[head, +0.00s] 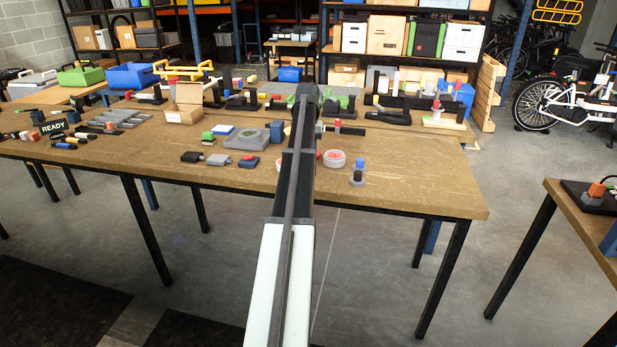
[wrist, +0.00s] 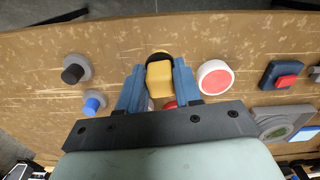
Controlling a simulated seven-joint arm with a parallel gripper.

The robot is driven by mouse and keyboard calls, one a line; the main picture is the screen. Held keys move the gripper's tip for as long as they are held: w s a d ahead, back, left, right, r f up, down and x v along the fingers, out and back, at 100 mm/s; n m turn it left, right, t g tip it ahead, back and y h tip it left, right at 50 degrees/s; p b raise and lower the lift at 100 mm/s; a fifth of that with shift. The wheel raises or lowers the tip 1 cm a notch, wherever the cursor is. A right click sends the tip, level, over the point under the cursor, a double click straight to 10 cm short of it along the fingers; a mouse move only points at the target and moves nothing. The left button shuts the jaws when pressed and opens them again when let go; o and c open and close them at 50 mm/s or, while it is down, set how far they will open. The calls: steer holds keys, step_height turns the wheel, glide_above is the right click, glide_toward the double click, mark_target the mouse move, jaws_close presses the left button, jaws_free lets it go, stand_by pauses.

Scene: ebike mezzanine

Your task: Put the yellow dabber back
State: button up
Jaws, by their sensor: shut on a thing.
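The yellow dabber (wrist: 159,76) is a yellow block with a dark rounded end, seen between the two blue fingers of my gripper (wrist: 158,88) in the wrist view. My gripper is shut on it. A round white holder with a red top (wrist: 216,79) lies just right of the fingers. Another red patch (wrist: 169,105) shows below the dabber between the fingers, mostly hidden. In the head view a round red-and-white pot (head: 334,158) stands right of my arm. My arm hides the gripper and dabber there. I cannot tell how high the dabber is above the table.
Two grey round bases stand left in the wrist view, one with a black knob (wrist: 73,73), one with a blue knob (wrist: 93,104). A dark blue block with a red top (wrist: 283,78) is right. The wooden table (head: 420,190) is bare at front right.

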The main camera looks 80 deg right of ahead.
steer(key=w+d+r, duration=0.1)
steer(key=d+r, duration=0.2)
steer(key=d, duration=0.3)
steer(key=shift+m, duration=0.7)
steer(key=shift+a+f, duration=0.2)
steer(key=shift+f, duration=1.45)
steer(key=shift+a+f, duration=0.2)
steer(key=shift+f, duration=1.45)
steer(key=shift+a+f, duration=0.2)
steer(key=shift+f, duration=1.45)
steer(key=o, duration=0.9)
steer(key=shift+f, duration=0.1)
steer(key=shift+o, duration=0.2)
step_height(320, 180, up, 12)
